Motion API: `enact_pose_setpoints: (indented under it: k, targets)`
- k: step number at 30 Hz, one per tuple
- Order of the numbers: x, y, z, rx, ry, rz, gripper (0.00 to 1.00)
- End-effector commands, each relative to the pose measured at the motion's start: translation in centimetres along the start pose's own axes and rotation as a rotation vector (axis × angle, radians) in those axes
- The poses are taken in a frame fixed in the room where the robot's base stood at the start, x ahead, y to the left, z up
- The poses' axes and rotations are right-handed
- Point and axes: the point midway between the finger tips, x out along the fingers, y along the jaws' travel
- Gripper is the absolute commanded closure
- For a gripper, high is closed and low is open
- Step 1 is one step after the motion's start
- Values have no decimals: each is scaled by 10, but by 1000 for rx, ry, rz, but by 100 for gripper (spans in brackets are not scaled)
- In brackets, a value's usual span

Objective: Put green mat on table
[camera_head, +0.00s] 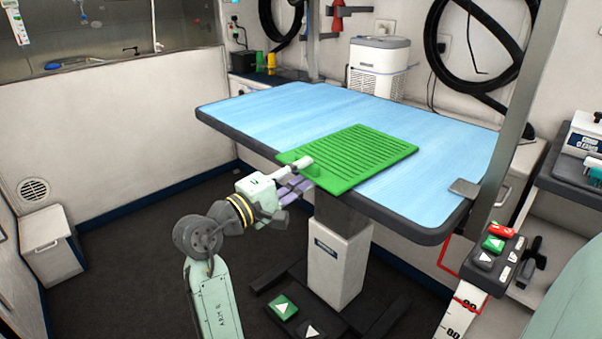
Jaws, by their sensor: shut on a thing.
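The green mat (362,153) is a flat ribbed rectangle with a raised grip at its near left corner. Most of it lies over the light blue table (270,115), and its near left end juts out past the table's dark front edge. My gripper (306,173) is at that near left end, shut on the mat at its raised grip. The fingertips are partly hidden by the mat. I cannot tell whether the mat touches the tabletop or is just above it.
A grey clamp and post (464,188) stand at the table's right corner. A white appliance (377,66) stands behind the table. The table's white pedestal (338,262) and a foot pedal (283,307) are below. The blue top is clear left of the mat.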

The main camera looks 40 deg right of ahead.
Motion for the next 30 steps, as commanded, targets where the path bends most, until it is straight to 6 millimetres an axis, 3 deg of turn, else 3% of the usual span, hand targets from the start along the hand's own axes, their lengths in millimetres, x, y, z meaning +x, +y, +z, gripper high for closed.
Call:
enact_pose_setpoints:
  k: [7, 8, 16, 27, 30]
  targets:
    - [0, -3, 0, 0, 0, 1, 100]
    - [0, -2, 0, 0, 0, 0, 70]
    - [0, -2, 0, 0, 0, 0, 52]
    - [-1, 2, 0, 1, 0, 0, 52]
    - [-14, -1, -1, 2, 3, 0, 52]
